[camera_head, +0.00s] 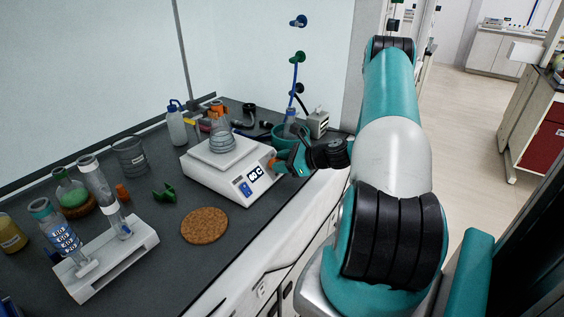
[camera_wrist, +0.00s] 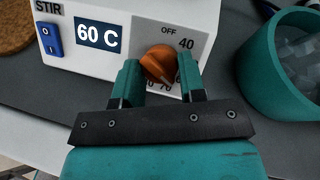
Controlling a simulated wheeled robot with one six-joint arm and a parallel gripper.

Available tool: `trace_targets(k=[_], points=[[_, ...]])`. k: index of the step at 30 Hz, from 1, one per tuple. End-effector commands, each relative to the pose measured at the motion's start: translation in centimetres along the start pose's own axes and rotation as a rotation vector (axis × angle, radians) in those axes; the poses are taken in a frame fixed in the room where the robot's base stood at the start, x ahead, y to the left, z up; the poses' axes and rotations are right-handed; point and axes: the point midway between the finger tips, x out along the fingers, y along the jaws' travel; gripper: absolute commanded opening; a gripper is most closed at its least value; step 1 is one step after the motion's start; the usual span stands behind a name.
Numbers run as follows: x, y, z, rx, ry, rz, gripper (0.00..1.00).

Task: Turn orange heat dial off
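The orange heat dial (camera_wrist: 158,62) is on the front panel of the white hotplate, and the display (camera_wrist: 99,37) beside it reads 60 C. The "OFF" mark is above the dial and "40" is to its upper right. My gripper (camera_wrist: 158,82) has its two teal fingers apart, one at each side of the dial's lower part. I cannot tell whether the fingers touch it. In the head view my gripper (camera_head: 290,160) is at the right front of the hotplate (camera_head: 200,172). The dial shows there as a small orange spot (camera_head: 272,163).
A flask (camera_head: 221,138) stands on the hotplate. A teal bowl (camera_wrist: 284,70) is close to the right of the gripper. A blue switch (camera_wrist: 48,39) is left of the display. A cork mat (camera_head: 205,226) and a tube rack (camera_head: 108,260) are further left on the dark bench.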

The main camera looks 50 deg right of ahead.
Motion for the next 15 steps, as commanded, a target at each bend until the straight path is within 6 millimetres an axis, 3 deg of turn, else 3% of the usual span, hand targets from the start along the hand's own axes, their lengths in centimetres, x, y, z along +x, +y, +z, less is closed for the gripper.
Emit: trace_targets(k=[1,3,15], points=[[-0.01,0.03,0.01,0.000,0.000,0.001,0.24],[-0.02,0.03,0.02,0.000,0.000,0.001,0.14],[0.00,-0.05,0.02,-0.067,0.004,0.033,0.14]])
